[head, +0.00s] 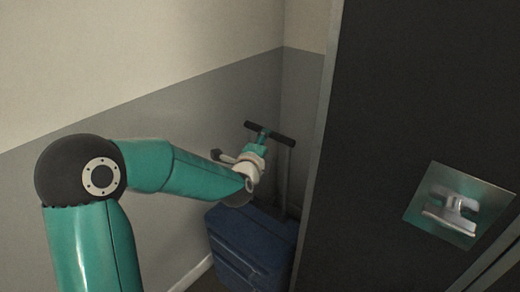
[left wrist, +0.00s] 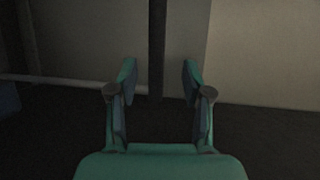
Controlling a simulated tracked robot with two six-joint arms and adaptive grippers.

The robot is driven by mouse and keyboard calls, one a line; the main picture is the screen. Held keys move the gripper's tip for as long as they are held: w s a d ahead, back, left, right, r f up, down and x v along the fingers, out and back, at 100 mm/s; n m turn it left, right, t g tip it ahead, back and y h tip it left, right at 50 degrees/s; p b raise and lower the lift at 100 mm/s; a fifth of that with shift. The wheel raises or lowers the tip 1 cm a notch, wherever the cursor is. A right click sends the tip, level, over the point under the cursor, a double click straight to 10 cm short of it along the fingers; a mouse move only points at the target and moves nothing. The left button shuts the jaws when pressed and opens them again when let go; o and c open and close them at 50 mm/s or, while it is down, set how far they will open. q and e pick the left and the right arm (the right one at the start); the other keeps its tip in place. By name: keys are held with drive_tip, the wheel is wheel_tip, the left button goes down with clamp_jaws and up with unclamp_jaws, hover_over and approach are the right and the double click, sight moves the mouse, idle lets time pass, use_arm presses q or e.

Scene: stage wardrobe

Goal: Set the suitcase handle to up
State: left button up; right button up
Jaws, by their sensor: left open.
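The blue suitcase (head: 252,248) stands on the floor in the corner between the wall and a dark panel. Its handle has a black grip bar (head: 283,139) on a thin grey pole (head: 283,178) and stands well above the case. My left gripper (head: 263,136) is at the bar's middle and hides part of it. In the left wrist view my left gripper (left wrist: 160,82) is open, with a dark upright bar (left wrist: 157,45), apparently the grip, between its fingers and gaps on both sides. My right gripper is not in view.
A tall dark panel (head: 400,120) with a metal edge stands close on the right and bears a metal plate with a latch (head: 450,207). The grey and cream wall (head: 190,120) is behind and left of the suitcase. A pale skirting (head: 192,274) runs along the floor.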

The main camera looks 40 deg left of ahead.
use_arm(q)
drive_tip(key=v, duration=0.3)
drive_tip(key=shift+s+d, duration=0.2)
drive_tip(key=shift+s, duration=0.15)
